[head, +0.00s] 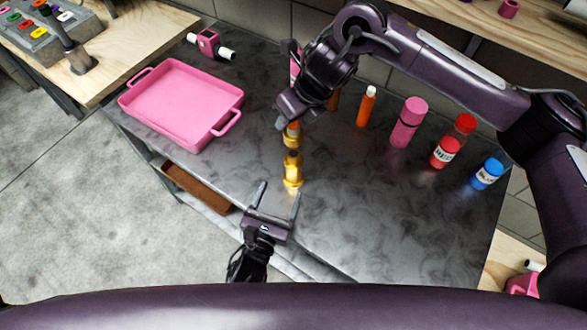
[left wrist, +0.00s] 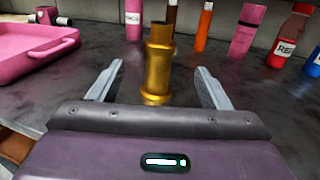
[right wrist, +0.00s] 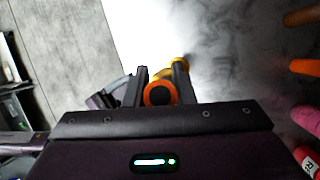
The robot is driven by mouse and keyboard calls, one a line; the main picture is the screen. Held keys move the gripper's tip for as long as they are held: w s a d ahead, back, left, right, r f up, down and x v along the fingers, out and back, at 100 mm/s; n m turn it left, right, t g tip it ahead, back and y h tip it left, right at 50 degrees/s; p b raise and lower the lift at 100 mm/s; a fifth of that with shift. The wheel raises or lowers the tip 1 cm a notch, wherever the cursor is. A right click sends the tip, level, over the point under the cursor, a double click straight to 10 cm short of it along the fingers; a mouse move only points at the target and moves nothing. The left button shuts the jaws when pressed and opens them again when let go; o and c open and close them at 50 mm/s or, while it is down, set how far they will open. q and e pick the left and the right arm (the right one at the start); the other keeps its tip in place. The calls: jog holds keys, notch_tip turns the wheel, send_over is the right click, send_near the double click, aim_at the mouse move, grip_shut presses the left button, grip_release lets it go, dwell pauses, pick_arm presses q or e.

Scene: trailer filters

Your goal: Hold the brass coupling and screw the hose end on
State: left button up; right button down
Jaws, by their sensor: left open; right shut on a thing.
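The brass coupling (head: 293,172) stands upright on the dark worktop. It also shows in the left wrist view (left wrist: 157,78), between the spread fingers. My left gripper (head: 279,190) is open just in front of the coupling, with a gap to each finger. My right gripper (head: 287,121) is shut on the hose end (head: 292,141), which has an orange part and a brass part. The hose end is apart from the coupling, beyond it in the head view. In the right wrist view its orange ring (right wrist: 159,93) sits between the fingers, and they partly hide some brass behind.
A pink tray (head: 180,100) lies at the left of the worktop. An orange bottle (head: 366,108), a pink bottle (head: 408,122), a red bottle (head: 446,152) and a blue bottle (head: 487,174) stand at the right.

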pick_arm(q)
jog(key=x, duration=1)
jog(key=shift+w+d, duration=0.1)
jog(key=shift+w, duration=0.15)
jog(key=c, duration=1.5)
pick_arm(e)
jog(key=shift+f, duration=0.1)
send_over(290, 151)
jog(key=shift+w+f, duration=0.1)
jog(key=shift+f, duration=2.3)
jog(key=shift+f, duration=0.1)
jog(key=shift+f, duration=0.8)
jog(key=shift+f, duration=0.55)
pick_arm(q)
grip_shut()
